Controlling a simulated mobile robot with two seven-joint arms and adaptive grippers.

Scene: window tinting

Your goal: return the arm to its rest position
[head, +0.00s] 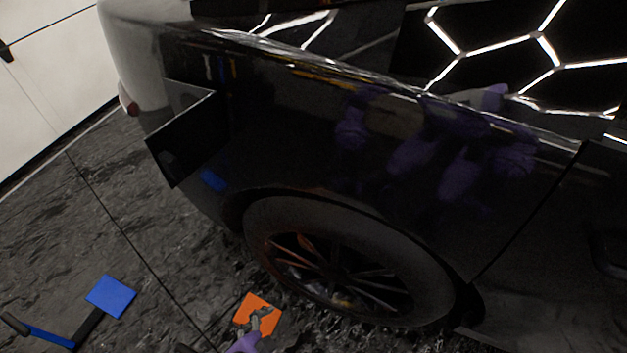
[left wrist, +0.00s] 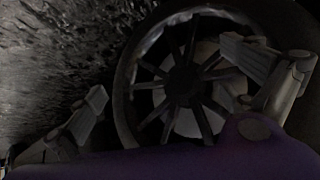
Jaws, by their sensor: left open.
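My left gripper (head: 262,320) is low in the head view, in front of the car's wheel, with its purple arm at the bottom edge. In the left wrist view the gripper (left wrist: 165,72) has its two fingers wide apart with nothing between them. The wheel (left wrist: 182,85) shows beyond the fingers, apart from them as far as I can tell. In the head view the gripper overlaps an orange square (head: 250,303); this square does not show between the fingers in the wrist view. My right gripper is in neither view.
A glossy dark car (head: 300,150) fills most of the head view, its wheel (head: 350,265) close to my left gripper. A blue square (head: 111,296) and a blue-and-black tool (head: 48,336) are at lower left. Dark patterned floor (head: 120,215) is clear at left.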

